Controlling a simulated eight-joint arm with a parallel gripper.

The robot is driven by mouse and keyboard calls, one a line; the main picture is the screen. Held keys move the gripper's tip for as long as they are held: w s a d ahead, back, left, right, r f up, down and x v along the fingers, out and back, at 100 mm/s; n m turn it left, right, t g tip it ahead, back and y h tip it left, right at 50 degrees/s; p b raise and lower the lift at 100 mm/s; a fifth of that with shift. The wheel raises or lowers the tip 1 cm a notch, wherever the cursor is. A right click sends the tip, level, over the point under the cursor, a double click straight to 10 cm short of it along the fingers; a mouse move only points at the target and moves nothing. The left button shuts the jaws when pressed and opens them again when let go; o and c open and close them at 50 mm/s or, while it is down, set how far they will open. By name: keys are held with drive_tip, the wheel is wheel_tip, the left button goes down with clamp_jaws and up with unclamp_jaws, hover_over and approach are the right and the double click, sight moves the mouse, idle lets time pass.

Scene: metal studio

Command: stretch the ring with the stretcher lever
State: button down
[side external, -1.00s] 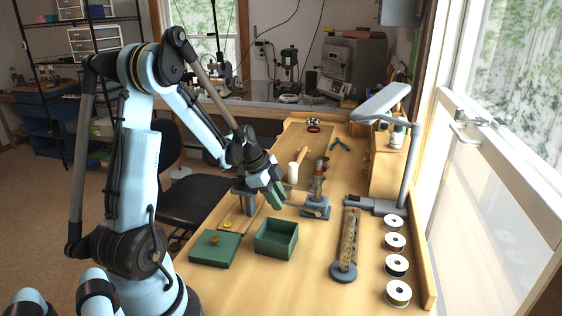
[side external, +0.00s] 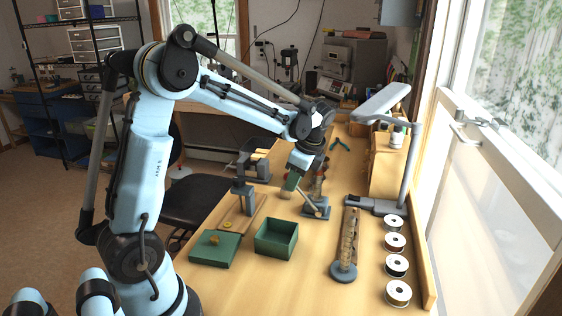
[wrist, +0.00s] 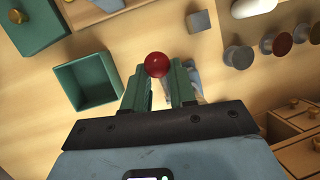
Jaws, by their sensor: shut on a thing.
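The ring stretcher (side external: 317,212) stands on the bench, with a dark base and an upright post partly hidden behind my wrist. Its thin metal lever (side external: 311,204) slants up to the left toward my fingers. My gripper (side external: 292,185) has green fingers and is shut on the lever's upper end. In the wrist view, a red ball knob (wrist: 156,65) sits between the fingertips of my gripper (wrist: 162,78). The stretcher's body is mostly hidden there. I cannot make out a ring on the stretcher; the post is covered and small.
A green open box (side external: 276,251) and a green lid with a gold knob (side external: 215,249) lie at the front left. A grey lamp (side external: 383,102) rises behind.

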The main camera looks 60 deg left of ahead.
drive_tip(key=shift+w+d+r, duration=0.4)
drive_tip(key=shift+w, duration=0.15)
drive_tip(key=c, duration=0.9)
unclamp_jaws()
drive_tip(key=shift+r, duration=0.1)
drive_tip(key=v, duration=1.2)
drive_tip(key=shift+d, duration=0.15)
